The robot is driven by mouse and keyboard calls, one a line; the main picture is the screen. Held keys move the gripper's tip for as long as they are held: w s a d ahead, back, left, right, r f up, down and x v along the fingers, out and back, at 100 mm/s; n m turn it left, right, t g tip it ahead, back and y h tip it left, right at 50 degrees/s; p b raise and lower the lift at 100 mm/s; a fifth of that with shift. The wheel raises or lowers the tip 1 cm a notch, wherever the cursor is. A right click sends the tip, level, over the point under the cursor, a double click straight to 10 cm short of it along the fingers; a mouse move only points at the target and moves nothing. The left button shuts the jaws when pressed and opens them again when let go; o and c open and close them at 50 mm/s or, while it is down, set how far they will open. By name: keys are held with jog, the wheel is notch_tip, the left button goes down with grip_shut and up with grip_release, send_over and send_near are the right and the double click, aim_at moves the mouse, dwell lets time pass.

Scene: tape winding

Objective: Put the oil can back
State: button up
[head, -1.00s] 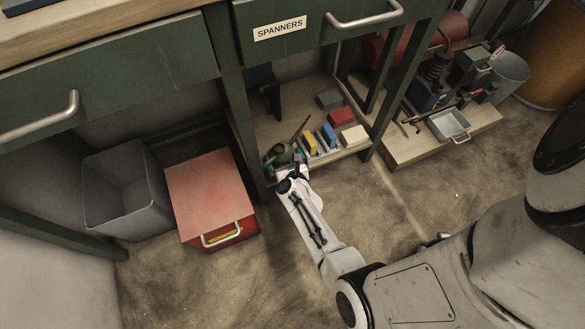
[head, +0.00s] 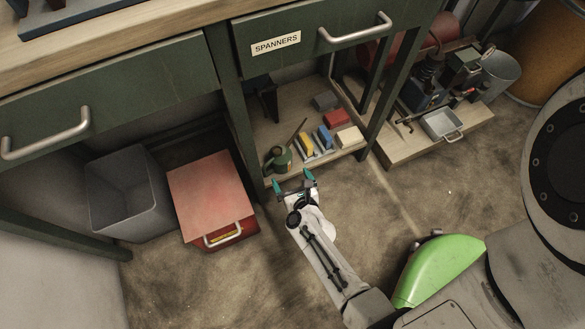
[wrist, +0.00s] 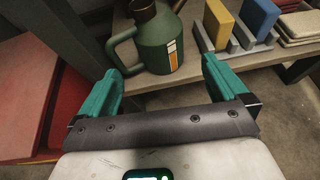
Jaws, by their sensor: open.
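The green oil can (head: 279,158) stands upright on the low wooden shelf under the bench, near the shelf's front left. Its thin spout points up and to the right in the head view. In the wrist view the oil can (wrist: 158,42) shows its handle on the left and a white and orange label, with its top cut off by the frame. My gripper (head: 292,180) is open and empty, just in front of the shelf. In the wrist view the teal fingers of my gripper (wrist: 166,85) are apart, with the can beyond them and not between them.
Yellow and blue blocks in a grey rack (head: 318,149) stand right of the can, with red and cream blocks beside them. A red box (head: 211,192) and a grey bin (head: 126,205) stand on the floor to the left. A green bench leg (head: 240,125) is close left of the can.

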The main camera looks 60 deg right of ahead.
jog(key=w+a+r+n+y, duration=0.1)
jog(key=a+r+n+y, duration=0.3)
jog(key=n, duration=0.8)
jog(key=a+r+n+y, duration=0.3)
jog(key=a+n+y, duration=0.3)
jog(key=n, duration=0.5)
jog(key=s+d+r+n+g+h, duration=0.1)
jog(key=s+r+n+g, duration=0.3)
jog(key=n, duration=0.6)
jog(key=s+d+r+n+g, duration=0.2)
jog(key=s+r+n+g, duration=0.3)
jog(key=s+n, duration=0.3)
jog(key=shift+s+d+r+n+h, duration=0.35)
jog(key=shift+r+n, duration=0.4)
jog(key=shift+n, duration=0.45)
